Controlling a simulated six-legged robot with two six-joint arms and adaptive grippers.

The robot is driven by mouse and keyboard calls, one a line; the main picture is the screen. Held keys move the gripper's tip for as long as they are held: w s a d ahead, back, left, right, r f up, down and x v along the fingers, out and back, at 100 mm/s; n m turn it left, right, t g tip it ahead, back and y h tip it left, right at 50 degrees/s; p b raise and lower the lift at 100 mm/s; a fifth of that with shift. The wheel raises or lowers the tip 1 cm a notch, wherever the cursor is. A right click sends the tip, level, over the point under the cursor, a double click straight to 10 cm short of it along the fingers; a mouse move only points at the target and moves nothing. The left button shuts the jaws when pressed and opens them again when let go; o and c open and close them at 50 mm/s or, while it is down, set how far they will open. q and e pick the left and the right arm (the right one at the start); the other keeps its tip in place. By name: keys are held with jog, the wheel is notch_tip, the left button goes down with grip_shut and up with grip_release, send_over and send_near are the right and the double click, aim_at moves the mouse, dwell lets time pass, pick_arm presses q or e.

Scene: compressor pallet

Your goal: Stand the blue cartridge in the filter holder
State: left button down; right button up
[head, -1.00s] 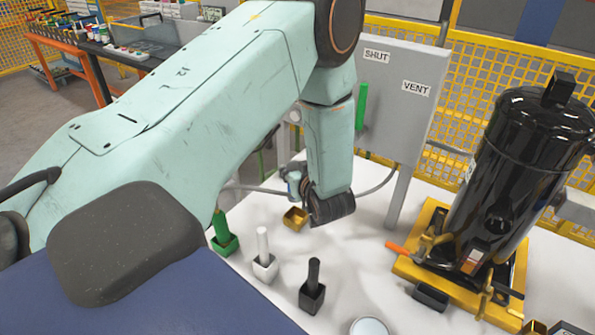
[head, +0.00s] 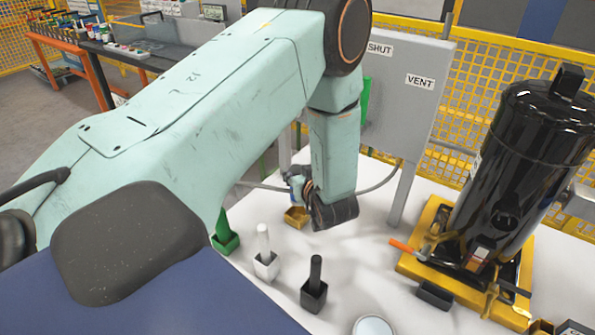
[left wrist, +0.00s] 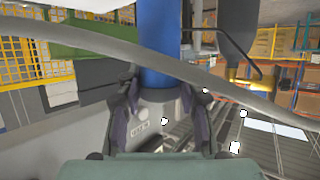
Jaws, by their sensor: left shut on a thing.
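The blue cartridge (left wrist: 158,45) stands out between the two fingers of my left gripper (left wrist: 160,100) in the left wrist view. The fingers are shut on the cartridge. My right gripper is not in view.
Green (head: 225,242), white (head: 266,268) and black (head: 314,295) cups, each with a matching upright stick, stand nearby on the white table top. A grey panel (head: 410,100) on posts rises behind. A black tank (head: 520,170) on a yellow base (head: 415,268) stands right.

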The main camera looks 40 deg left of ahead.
pick_arm(q)
jog(key=shift+f+b, duration=0.75)
jog(key=shift+f, duration=0.45)
jog(key=shift+f+b, duration=1.3)
jog(key=shift+f, duration=0.8)
jog(key=shift+f+b, duration=0.4)
jog(key=shift+f, duration=0.15)
jog(key=c, duration=0.8)
grip_release()
jog(key=shift+d, duration=0.1)
jog(key=v, duration=0.7)
jog(key=shift+s+d+r, duration=0.1)
jog(key=shift+s, duration=0.05)
